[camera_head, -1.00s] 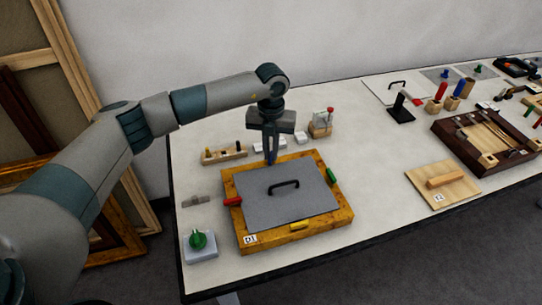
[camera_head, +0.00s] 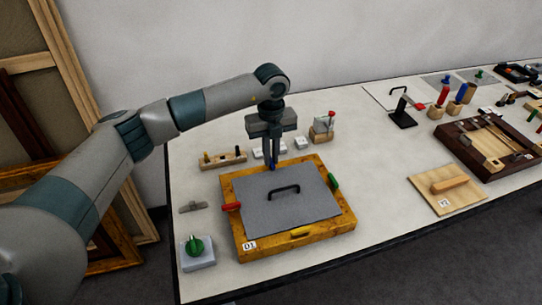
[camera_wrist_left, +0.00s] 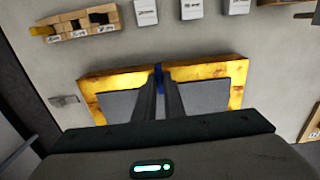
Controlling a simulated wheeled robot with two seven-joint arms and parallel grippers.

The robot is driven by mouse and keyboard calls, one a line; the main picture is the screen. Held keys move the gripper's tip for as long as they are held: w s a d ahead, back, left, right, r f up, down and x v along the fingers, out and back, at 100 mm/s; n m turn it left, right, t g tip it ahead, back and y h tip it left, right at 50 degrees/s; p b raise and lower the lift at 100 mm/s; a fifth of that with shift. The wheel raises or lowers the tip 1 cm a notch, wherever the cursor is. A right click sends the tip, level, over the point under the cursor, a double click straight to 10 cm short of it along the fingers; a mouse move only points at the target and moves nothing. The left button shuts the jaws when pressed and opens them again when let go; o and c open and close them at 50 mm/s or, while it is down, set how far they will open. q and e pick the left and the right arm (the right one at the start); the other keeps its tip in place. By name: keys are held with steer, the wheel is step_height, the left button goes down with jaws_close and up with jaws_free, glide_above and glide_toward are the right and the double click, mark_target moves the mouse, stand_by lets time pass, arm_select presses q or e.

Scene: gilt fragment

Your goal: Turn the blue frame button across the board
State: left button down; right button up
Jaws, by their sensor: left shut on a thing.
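The gilt frame (camera_head: 242,243) lies flat on the table with a grey board (camera_head: 290,211) in it and a black handle (camera_head: 284,188) on the board. The blue frame button (camera_head: 272,166) is at the middle of the frame's far side. My left gripper (camera_head: 272,164) points down and is shut on the blue button. In the left wrist view the blue button (camera_wrist_left: 158,72) shows as a narrow strip between the fingertips, running from the frame's rail toward the board; its inner end is hidden by the fingers. My right gripper is not in view.
Red (camera_head: 231,206), green (camera_head: 334,180) and yellow (camera_head: 300,232) buttons sit on the other sides. A wooden rack (camera_head: 223,160) and small white boxes stand behind the frame. A green-knobbed block (camera_head: 196,251) is at front left. The table between frame and plywood board (camera_head: 447,189) is clear.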

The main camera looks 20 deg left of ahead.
arm_select(q)
steer(key=c, duration=1.8)
jaws_free()
steer(key=shift+c, duration=0.2)
steer(key=shift+r, duration=0.1)
